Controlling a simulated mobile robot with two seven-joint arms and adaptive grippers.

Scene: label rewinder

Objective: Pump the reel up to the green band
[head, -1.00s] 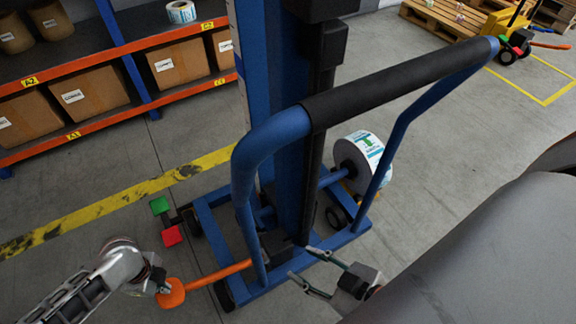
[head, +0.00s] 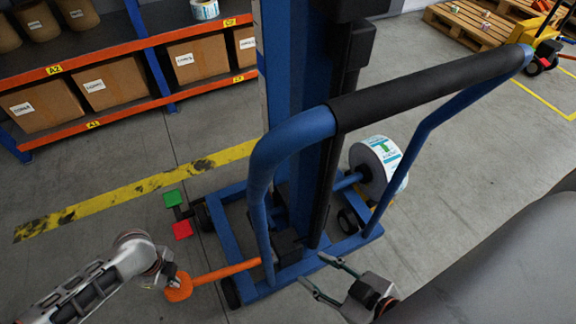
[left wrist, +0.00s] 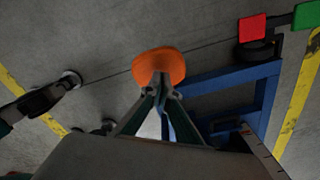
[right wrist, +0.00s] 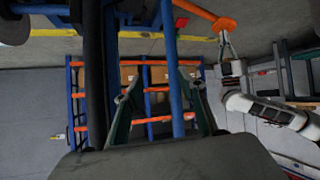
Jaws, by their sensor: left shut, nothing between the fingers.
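The blue lift trolley (head: 226,232) stands on the floor with its mast and black-gripped handle in front of me. A white reel with a printed label (head: 375,168) sits on its spindle at the right. An orange pump lever (head: 222,272) sticks out left, ending in an orange pad (head: 179,288), also in the left wrist view (left wrist: 158,63). My left gripper (head: 164,280) is shut and empty, its tips at the pad; contact is unclear. My right gripper (head: 308,268) is open beside the trolley's lower frame. I cannot make out a green band on the mast.
A green pedal (head: 172,198) and a red pedal (head: 182,229) stick out at the trolley's left. An orange and blue rack (head: 150,110) with cartons stands behind. A yellow pallet truck and pallets (head: 470,30) are far right.

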